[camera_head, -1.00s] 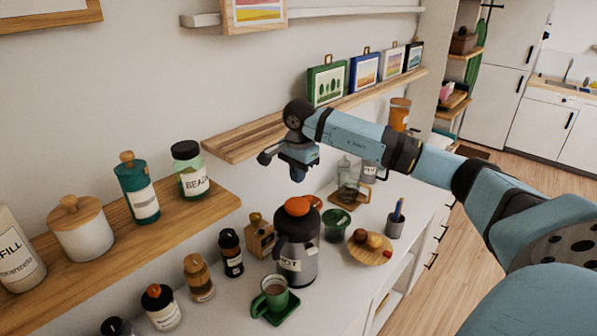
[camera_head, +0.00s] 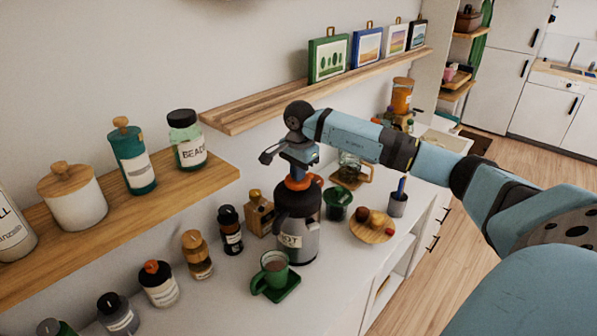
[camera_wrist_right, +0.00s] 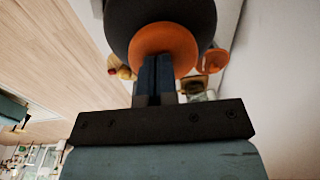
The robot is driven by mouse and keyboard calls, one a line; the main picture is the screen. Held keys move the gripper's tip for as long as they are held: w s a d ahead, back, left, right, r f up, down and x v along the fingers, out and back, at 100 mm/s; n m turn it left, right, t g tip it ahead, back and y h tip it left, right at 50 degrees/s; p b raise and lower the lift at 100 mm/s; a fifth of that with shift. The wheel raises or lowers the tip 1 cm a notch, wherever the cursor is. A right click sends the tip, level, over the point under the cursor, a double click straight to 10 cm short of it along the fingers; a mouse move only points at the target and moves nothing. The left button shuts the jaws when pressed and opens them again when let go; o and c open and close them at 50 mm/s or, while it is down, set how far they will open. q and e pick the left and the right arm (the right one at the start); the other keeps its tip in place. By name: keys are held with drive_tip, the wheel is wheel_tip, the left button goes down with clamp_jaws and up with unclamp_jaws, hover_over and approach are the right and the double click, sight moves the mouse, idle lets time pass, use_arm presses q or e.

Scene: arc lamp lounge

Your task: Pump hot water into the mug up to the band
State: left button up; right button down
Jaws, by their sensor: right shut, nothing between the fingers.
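The pump flask (camera_head: 300,232) stands upright on the white counter, grey with a black top and a label ending in "OT". Its orange pump button (camera_head: 297,184) is on top, and in the right wrist view the button (camera_wrist_right: 165,38) lies right at my fingertips. My right gripper (camera_head: 299,172) is shut and empty, pointing down onto the button; it seems to touch it. The green mug (camera_head: 272,268) stands on a green saucer (camera_head: 284,290) in front of the flask, with brownish contents showing inside. The band on the mug cannot be made out. My left gripper is not in view.
Several bottles and jars (camera_head: 197,254) line the counter left of the flask. A wooden box (camera_head: 259,213), a dark green cup (camera_head: 338,203) and a wooden plate of fruit (camera_head: 372,228) stand close by. Wooden shelves (camera_head: 215,182) run along the wall. The counter's front is clear.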

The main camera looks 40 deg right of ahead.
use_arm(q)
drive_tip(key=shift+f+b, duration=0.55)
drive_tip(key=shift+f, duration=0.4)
use_arm(e)
drive_tip(key=shift+f, duration=0.9)
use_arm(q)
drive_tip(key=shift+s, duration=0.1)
use_arm(e)
drive_tip(key=shift+s+r, duration=0.1)
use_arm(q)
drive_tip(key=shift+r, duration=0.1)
use_arm(e)
drive_tip(key=shift+a, duration=0.1)
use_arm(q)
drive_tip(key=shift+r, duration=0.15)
use_arm(e)
drive_tip(key=shift+f, duration=0.2)
drive_tip(key=shift+r, duration=0.1)
